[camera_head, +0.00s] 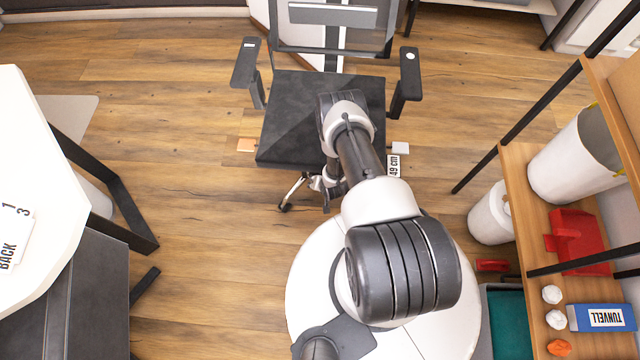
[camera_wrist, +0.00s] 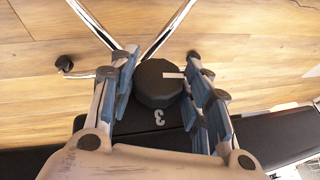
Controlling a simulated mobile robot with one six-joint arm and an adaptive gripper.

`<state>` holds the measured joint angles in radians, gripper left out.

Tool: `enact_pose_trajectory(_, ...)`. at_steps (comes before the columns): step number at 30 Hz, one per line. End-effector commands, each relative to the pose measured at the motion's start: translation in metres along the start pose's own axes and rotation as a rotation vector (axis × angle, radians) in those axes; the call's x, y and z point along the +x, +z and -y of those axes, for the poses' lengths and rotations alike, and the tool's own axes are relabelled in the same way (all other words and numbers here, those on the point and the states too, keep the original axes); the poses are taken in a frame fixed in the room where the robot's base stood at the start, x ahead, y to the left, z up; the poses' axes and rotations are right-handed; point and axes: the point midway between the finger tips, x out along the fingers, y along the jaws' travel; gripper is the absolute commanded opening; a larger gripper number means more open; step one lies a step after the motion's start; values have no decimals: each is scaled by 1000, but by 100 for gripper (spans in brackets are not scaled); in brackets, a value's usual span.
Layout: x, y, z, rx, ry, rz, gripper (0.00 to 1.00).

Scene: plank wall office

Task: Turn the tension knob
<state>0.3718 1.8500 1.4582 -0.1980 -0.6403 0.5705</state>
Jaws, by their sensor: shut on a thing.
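The tension knob (camera_wrist: 157,88) is a dark faceted knob with a white pointer mark toward its right side, in the middle of the wrist view. My gripper (camera_wrist: 163,73) has its blue-padded fingers on both sides of the knob and is shut on it. A white figure 3 (camera_wrist: 159,118) is printed on the dark housing beside the knob. In the head view the office chair (camera_head: 285,125) has a black seat and two armrests. My arm reaches over the seat's front right part and hides the knob there.
Chrome chair legs (camera_wrist: 165,35) and a caster (camera_wrist: 64,63) lie beyond the knob. A "49 cm" label (camera_head: 393,166) shows at the seat's right. A white table (camera_head: 35,180) stands left, a wooden shelf (camera_head: 535,250) right.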

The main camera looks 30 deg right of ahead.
Motion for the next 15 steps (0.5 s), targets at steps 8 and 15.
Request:
enact_pose_trajectory(8,0,0,-1,-1,14,-1,20)
enact_pose_trajectory(15,0,0,1,-31,84,-7,20)
